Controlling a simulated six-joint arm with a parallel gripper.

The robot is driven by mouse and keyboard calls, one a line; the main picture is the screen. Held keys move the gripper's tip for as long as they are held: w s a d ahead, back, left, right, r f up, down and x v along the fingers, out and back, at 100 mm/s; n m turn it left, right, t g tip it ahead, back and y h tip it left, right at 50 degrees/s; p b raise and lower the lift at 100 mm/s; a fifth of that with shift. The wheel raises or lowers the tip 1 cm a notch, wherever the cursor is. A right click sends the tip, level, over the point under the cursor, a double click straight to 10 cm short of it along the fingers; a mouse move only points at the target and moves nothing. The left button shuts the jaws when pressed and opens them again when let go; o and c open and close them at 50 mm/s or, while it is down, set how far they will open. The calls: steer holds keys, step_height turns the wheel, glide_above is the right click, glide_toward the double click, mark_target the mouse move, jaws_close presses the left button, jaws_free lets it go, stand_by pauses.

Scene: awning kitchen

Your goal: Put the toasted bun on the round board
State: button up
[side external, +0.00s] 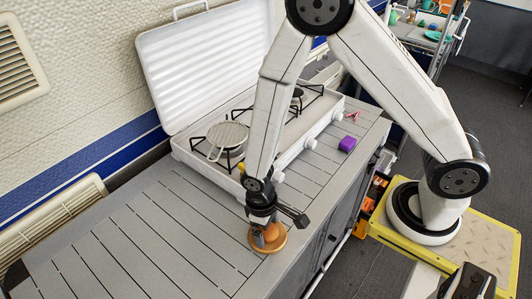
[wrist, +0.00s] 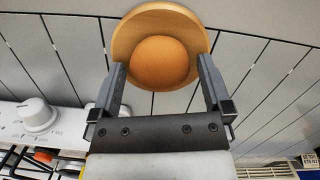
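The round wooden board (side external: 256,245) lies on the grey slatted counter near its front edge, and its rim also shows in the wrist view (wrist: 125,38). The smooth orange-brown bun (wrist: 160,62) appears to sit on the board, within its rim. In the side view the bun (side external: 272,234) is partly hidden by my gripper (side external: 264,232). In the wrist view my gripper (wrist: 161,68) is open, with one finger on each side of the bun and a visible gap at both sides. The fingers look low, close over the board.
A white gas stove (side external: 200,152) with its lid (side external: 205,60) up stands behind, with a round pan (side external: 228,136) on a burner. A purple block (side external: 347,144) lies right of the stove. The counter (side external: 130,235) left of the board is clear.

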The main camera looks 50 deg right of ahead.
steer(key=shift+r, duration=0.15)
step_height(320, 180, up, 12)
steer(key=w, duration=0.1)
steer(key=shift+w+a, duration=0.15)
steer(key=shift+w, duration=0.05)
stand_by(0.8)
stand_by(0.5)
steer(key=s+d+r+m+t, duration=0.1)
steer(key=d+r+t, duration=0.3)
steer(key=d, duration=0.8)
steer(key=shift+r+m, duration=0.35)
steer(key=shift+m, duration=0.45)
